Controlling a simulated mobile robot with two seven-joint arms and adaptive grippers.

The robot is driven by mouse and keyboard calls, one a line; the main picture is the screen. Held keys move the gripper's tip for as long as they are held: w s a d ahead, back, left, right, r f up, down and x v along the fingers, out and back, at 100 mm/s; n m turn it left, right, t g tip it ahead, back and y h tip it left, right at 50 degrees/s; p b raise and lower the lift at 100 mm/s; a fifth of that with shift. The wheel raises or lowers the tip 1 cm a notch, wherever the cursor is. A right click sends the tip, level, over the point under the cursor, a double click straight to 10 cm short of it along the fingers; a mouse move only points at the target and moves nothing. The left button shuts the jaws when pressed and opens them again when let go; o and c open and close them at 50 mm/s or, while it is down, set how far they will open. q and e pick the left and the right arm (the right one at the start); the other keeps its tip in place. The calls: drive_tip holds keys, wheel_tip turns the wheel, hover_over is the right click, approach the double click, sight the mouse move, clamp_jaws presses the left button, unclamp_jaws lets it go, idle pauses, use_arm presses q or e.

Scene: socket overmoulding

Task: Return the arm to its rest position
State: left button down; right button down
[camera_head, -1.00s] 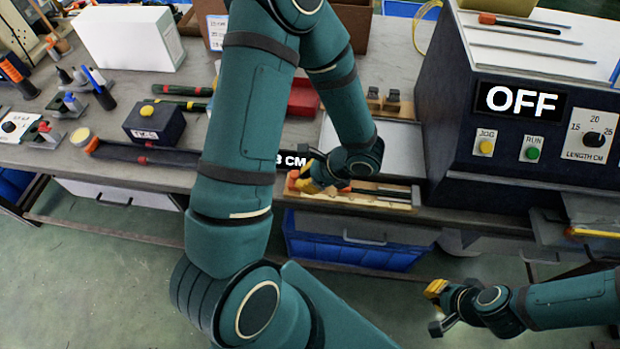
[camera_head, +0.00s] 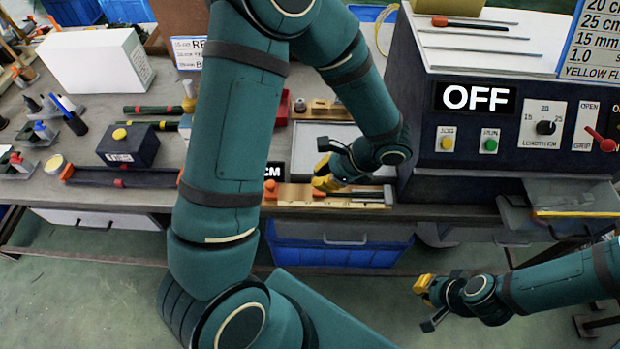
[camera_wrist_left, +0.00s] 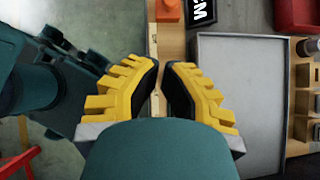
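My left arm spans the head view. Its left gripper (camera_head: 324,178) hovers over the front of the bench by a wooden tray (camera_head: 372,196). In the left wrist view, the two yellow fingers (camera_wrist_left: 162,66) stand a narrow gap apart at the tips, with nothing seen between them but background. The tray's wooden edge (camera_wrist_left: 172,45) passes beyond them. My right gripper (camera_head: 422,290) is low at the right, in front of the bench and over the floor. Its fingers are too small to tell open from shut.
A dark machine (camera_head: 470,165) reading OFF stands on the right of the bench. A grey plate (camera_head: 318,140) lies behind the tray. A white box (camera_head: 98,70) and dark block (camera_head: 130,147) stand left. A blue bin (camera_head: 335,250) sits below. The floor in front is open.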

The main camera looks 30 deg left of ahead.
use_arm(q)
drive_tip(key=shift+d+r, duration=0.1)
drive_tip(key=shift+r, duration=0.1)
drive_tip(key=shift+d, duration=0.1)
drive_tip(key=s+d+f+n+t+h, duration=0.2)
drive_tip(key=d+f+n+h, duration=0.3)
drive_tip(key=d+f+n, duration=0.1)
drive_tip(key=s+d+f+n+t+h, duration=0.2)
drive_tip(key=d+f+n+h, duration=0.4)
drive_tip(key=f+n, duration=0.3)
drive_tip(key=shift+s+t, duration=0.35)
drive_tip(key=shift+t, duration=0.05)
